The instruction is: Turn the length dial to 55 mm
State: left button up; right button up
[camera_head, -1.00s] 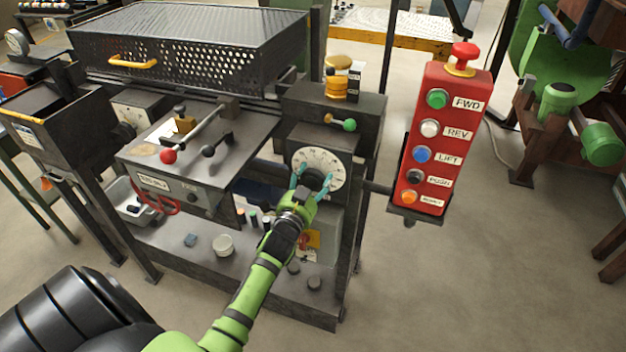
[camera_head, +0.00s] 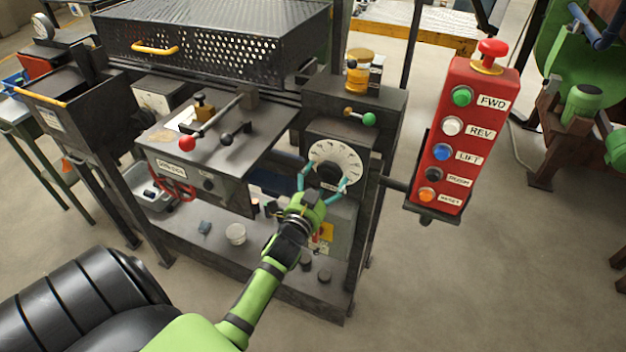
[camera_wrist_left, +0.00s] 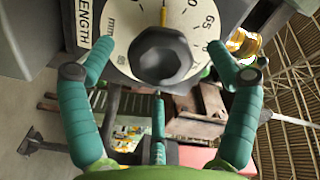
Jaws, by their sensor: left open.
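The length dial (camera_head: 337,160) has a white numbered face and stands upright on the front of the dark machine. A yellow mark (camera_wrist_left: 163,15) sits above the black knob (camera_wrist_left: 163,57); the number at the mark is not readable. My left gripper (camera_head: 324,182) is open in front of the dial. In the left wrist view its teal fingers (camera_wrist_left: 160,62) stand on both sides of the knob, apart from it. My right gripper is not in view.
A red button box (camera_head: 462,135) stands right of the dial. A green-knobbed lever (camera_head: 368,119) is above it. A red-knobbed lever (camera_head: 187,143) and red handwheel (camera_head: 175,190) are to the left. A lower shelf (camera_head: 190,253) holds small parts. Floor at the right front is clear.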

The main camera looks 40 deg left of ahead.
pick_arm(q)
jog(key=v, duration=0.8)
jog(key=shift+s, duration=0.35)
jog(key=s+d+f+n+g+h, duration=0.1)
jog(key=s+d+f+g, duration=0.2)
jog(key=f, duration=0.7)
jog(key=s+d+f+g+h, duration=0.2)
jog(key=s+d+f, duration=0.1)
jog(key=f, duration=0.7)
jog(key=s+d+f+n+g+h, duration=0.1)
jog(key=s+d+f+g, duration=0.2)
jog(key=f, duration=0.7)
jog(key=s+f+g, duration=0.2)
jog(key=s+f, duration=0.3)
jog(key=s, duration=0.4)
jog(key=s+d+f+n+g, duration=0.1)
jog(key=s+f+g, duration=0.2)
jog(key=s+f, duration=0.3)
jog(key=s+f+g, duration=0.3)
jog(key=s+f, duration=0.2)
jog(key=s, duration=0.8)
jog(key=shift+s+d+f, duration=0.2)
jog(key=shift+f, duration=0.05)
jog(key=shift+c, duration=0.4)
